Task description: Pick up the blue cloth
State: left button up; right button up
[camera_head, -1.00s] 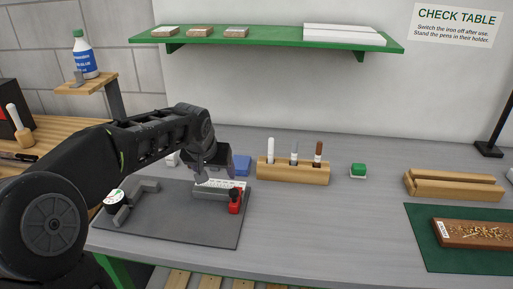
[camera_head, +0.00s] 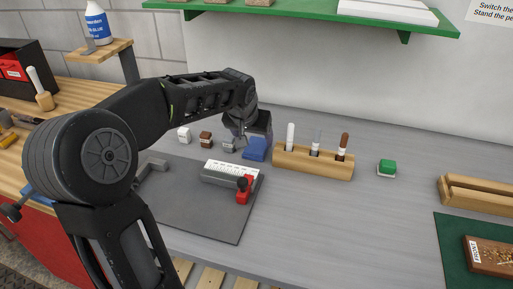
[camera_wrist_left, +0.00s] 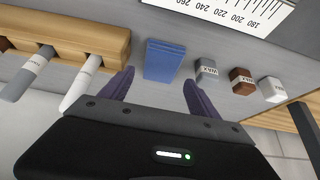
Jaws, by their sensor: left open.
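The blue cloth (camera_head: 257,150) is a small folded block on the grey bench, left of the wooden pen holder. In the left wrist view the blue cloth (camera_wrist_left: 163,60) lies just ahead of my fingertips, roughly in line with the gap between them. My left gripper (camera_head: 245,142) is over the cloth's left side in the head view, partly hiding it. In the left wrist view my left gripper (camera_wrist_left: 157,85) is open, its two purple fingers apart with nothing between them. My right gripper is in no view.
The pen holder (camera_head: 310,164) with three pens stands close right of the cloth. Small wax blocks (camera_head: 205,140) stand to its left. A dark mat (camera_head: 205,213) with a ruler fixture (camera_head: 229,180) lies in front. A green shelf (camera_head: 330,18) hangs above.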

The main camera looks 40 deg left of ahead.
aim_at(256, 145)
pick_arm(q)
jog(key=shift+f, duration=0.15)
jog(key=x, duration=0.5)
jog(key=shift+a+f+p, duration=0.1)
jog(key=shift+a+p, duration=0.05)
jog(key=shift+p, duration=0.15)
jog(key=shift+c, duration=0.3)
jog(key=c, duration=1.1)
